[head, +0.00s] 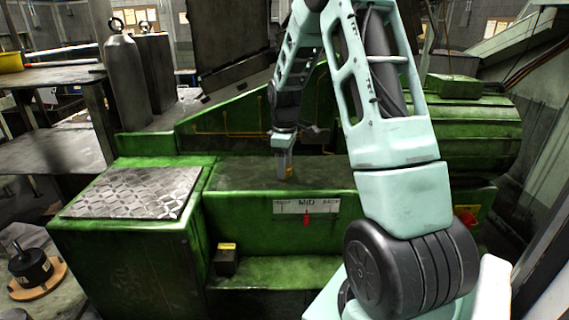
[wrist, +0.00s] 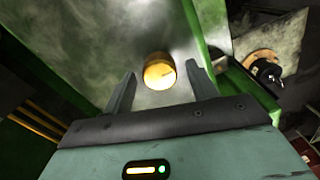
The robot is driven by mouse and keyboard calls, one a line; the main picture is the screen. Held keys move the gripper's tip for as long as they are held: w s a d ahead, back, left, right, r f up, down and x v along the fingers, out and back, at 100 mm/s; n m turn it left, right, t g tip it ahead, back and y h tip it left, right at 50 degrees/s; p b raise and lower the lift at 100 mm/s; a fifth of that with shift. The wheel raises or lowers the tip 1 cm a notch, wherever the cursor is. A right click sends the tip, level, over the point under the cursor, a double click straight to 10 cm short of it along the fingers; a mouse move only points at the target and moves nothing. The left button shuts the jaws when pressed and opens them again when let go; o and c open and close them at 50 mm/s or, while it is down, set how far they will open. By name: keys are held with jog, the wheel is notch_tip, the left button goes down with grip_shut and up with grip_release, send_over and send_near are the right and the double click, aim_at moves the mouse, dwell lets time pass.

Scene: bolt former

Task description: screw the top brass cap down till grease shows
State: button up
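The brass cap (wrist: 159,72) shows in the wrist view as a round golden top, ahead of the green machine's grey top surface. My gripper (wrist: 160,73) is open, with one finger on each side of the cap and a gap visible on both sides. In the head view my gripper (head: 284,166) points down at the green machine's flat top (head: 235,176). A small orange-gold bit of the cap (head: 289,171) shows beside the fingers. The cap's lower part and base are hidden, and I cannot make out any grease.
A plate marked MID (head: 322,204) with a red pointer (head: 306,219) is on the machine's front. A patterned metal plate (head: 135,192) lies to the left. A small black box with a yellow top (head: 226,260) sits lower down. Dark upright panels (head: 230,45) stand behind.

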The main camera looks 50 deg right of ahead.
jog(key=c, duration=0.9)
jog(key=shift+o, duration=0.2)
jog(key=shift+m, duration=0.3)
jog(key=m, duration=0.7)
jog(key=shift+m, duration=0.3)
jog(key=m, duration=0.4)
jog(key=shift+d, duration=0.1)
jog(key=shift+m, duration=2.3)
